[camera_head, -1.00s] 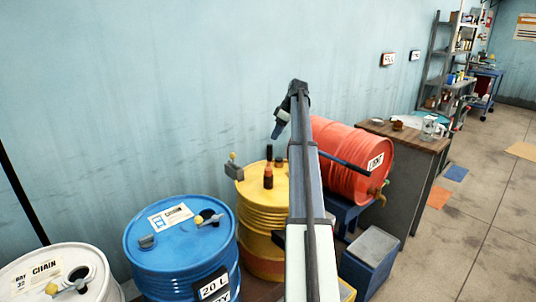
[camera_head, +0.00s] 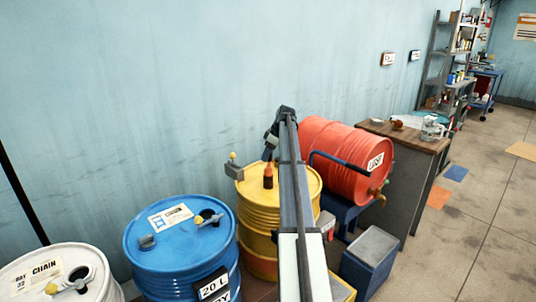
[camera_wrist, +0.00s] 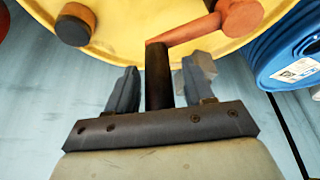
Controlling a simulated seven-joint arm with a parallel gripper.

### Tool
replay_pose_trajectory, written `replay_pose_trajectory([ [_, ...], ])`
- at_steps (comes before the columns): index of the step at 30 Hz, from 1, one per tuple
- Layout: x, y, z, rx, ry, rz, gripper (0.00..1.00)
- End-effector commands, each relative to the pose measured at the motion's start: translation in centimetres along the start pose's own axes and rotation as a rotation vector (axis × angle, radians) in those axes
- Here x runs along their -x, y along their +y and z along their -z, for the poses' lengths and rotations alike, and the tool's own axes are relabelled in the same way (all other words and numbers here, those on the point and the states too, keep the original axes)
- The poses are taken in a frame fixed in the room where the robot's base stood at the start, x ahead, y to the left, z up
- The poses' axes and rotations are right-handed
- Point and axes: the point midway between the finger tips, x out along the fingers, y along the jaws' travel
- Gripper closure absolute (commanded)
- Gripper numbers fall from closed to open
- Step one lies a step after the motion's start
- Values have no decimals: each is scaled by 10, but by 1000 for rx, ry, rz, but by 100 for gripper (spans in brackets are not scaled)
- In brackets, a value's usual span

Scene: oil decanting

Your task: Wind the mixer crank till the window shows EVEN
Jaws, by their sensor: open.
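The yellow drum (camera_head: 262,222) stands in the middle of the head view, and its top (camera_wrist: 170,22) fills the upper wrist view. An orange crank arm (camera_wrist: 188,32) runs from an orange hub (camera_wrist: 240,15) to an upright black handle (camera_wrist: 158,78). The hub also shows as a red post (camera_head: 268,177) in the head view. My gripper (camera_wrist: 160,82) is open, with one finger on each side of the black handle and gaps visible. In the head view my gripper (camera_head: 270,150) is partly behind my arm, and the handle is hidden there. I see no readable mixer window.
A dark cap (camera_wrist: 75,25) sits on the drum top. A small grey fitting with a yellow knob (camera_head: 233,166) stands at its left edge. A blue drum (camera_head: 180,260) is to the left, a lying red drum (camera_head: 345,160) to the right. A wooden-topped bench (camera_head: 405,135) is beyond.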

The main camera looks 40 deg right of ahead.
Motion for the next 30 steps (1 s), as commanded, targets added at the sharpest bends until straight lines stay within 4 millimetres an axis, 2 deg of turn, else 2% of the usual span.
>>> replay_pose_trajectory([
  [5, 0, 0, 0, 0, 0, 0, 48],
  [21, 0, 0, 0, 0, 0, 0, 98],
  [30, 0, 0, 0, 0, 0, -1, 100],
])
